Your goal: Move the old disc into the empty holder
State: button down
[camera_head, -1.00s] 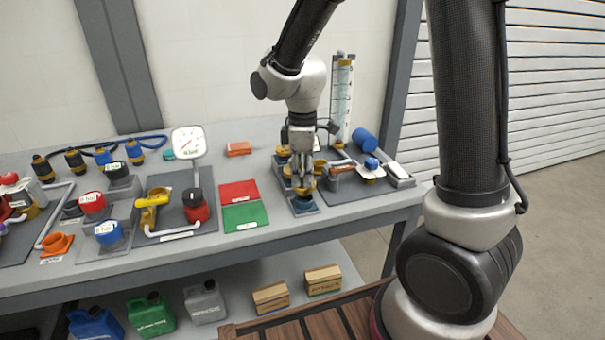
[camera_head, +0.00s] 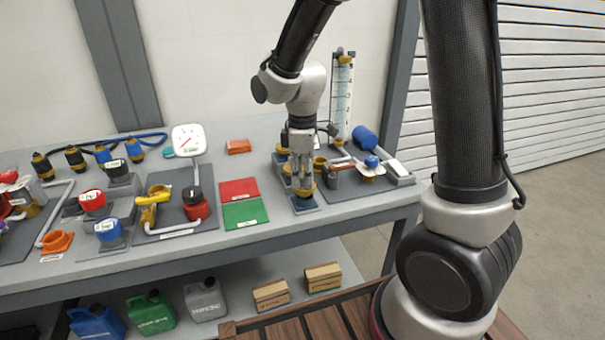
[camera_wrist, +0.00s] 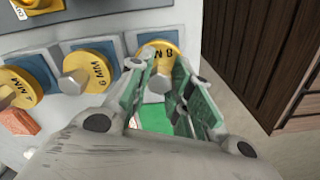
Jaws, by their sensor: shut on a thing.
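My gripper (camera_head: 302,180) points down at the front of the right-hand skid and is shut on the stem of a gold disc (camera_head: 304,192). In the wrist view this disc (camera_wrist: 164,48) reads 8 MM, and the fingers (camera_wrist: 163,90) stand on both sides of its stem. The disc is over a blue square holder (camera_wrist: 142,39) and looks seated or very close to it; I cannot tell which. Two more gold discs, marked 6 MM (camera_wrist: 98,62) and 4 MM (camera_wrist: 25,82), sit in blue holders in the same row. I cannot tell from the marking whether the held one is the old disc.
A red mat (camera_head: 239,189) and a green mat (camera_head: 245,214) lie left of my gripper. Behind it stand a sight-glass column (camera_head: 341,95) and a blue cylinder (camera_head: 364,138). The bench's front edge (camera_head: 270,243) is close by.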

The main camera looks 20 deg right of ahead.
jog(key=shift+f, duration=1.1)
jog(key=c, duration=1.2)
grip_release()
notch_tip(320, 180, up, 12)
jog(key=shift+s+f+m, duration=0.15)
jog(key=shift+s+m, duration=0.1)
jog(key=shift+m, duration=0.65)
jog(key=s+d+r+m+t, duration=0.2)
jog(key=s+d+r+m, duration=0.2)
jog(key=s, duration=0.5)
jog(key=s+d+r+m+t, duration=0.2)
jog(key=s+d+r+m, duration=0.2)
jog(key=s+d+m, duration=0.3)
jog(key=s+d, duration=0.2)
jog(key=d, duration=0.2)
jog(key=shift+s+d+m, duration=0.15)
jog(key=shift+s+m, duration=0.1)
jog(key=shift+m, duration=0.15)
